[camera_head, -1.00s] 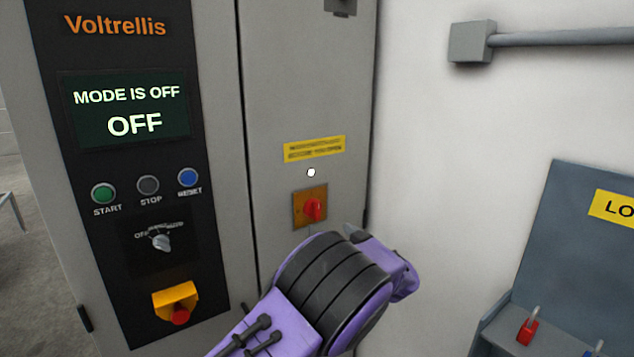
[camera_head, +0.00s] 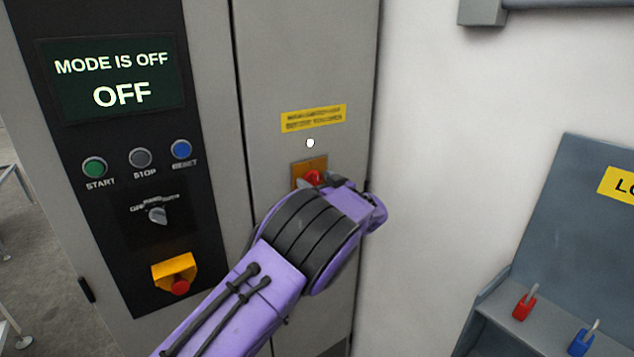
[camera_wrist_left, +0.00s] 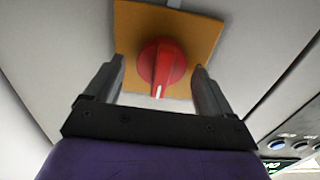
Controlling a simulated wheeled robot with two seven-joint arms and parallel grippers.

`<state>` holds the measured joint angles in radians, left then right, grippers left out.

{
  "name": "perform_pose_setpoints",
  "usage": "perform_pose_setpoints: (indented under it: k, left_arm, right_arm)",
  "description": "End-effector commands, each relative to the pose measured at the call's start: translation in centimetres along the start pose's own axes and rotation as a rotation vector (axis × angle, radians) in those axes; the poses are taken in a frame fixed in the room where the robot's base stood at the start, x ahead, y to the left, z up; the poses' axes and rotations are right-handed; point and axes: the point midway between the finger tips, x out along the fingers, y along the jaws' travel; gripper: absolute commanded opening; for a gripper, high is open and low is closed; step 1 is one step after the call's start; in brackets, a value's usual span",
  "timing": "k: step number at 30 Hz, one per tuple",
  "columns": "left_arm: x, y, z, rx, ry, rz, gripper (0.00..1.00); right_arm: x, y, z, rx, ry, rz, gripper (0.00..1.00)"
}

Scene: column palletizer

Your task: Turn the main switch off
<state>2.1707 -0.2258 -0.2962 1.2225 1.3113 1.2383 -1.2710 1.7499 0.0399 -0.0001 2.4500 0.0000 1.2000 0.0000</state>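The main switch is a red rotary knob (camera_head: 312,178) on an orange-yellow plate (camera_head: 309,163) on the grey cabinet door. My purple left arm covers the lower part of it in the head view. In the left wrist view the red knob (camera_wrist_left: 162,64) stands between the two dark fingers of my left gripper (camera_wrist_left: 157,82), with a gap on each side. A white mark on the knob points toward the gripper's palm. The left gripper (camera_head: 322,182) is open at the knob, and its fingers do not appear to touch it. My right gripper is not in view.
The control panel beside it has a screen (camera_head: 115,78) reading "MODE IS OFF / OFF", several buttons, a selector (camera_head: 157,213) and a red emergency stop (camera_head: 180,286). A grey lockout board (camera_head: 570,250) with red and blue padlocks is at the right.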

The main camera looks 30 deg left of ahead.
Motion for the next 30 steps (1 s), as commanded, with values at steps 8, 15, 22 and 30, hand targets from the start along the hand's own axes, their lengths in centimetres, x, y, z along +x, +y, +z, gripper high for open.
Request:
perform_pose_setpoints:
  k: [8, 15, 22, 30]
  left_arm:
    - [0.0, 0.0, 0.0, 0.000, 0.000, 0.000, 0.30]
    - [0.0, 0.0, 0.2, -0.041, -0.001, 0.000, 0.30]
    - [0.0, -0.1, 0.5, -0.176, -0.002, -0.001, 0.30]
    - [0.0, -0.3, 0.7, -0.424, -0.002, -0.002, 0.30]
  right_arm:
    - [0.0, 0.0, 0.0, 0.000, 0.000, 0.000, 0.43]
    - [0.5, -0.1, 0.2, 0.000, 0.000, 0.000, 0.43]
    - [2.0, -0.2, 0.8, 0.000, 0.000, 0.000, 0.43]
    - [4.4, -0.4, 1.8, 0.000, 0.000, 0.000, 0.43]
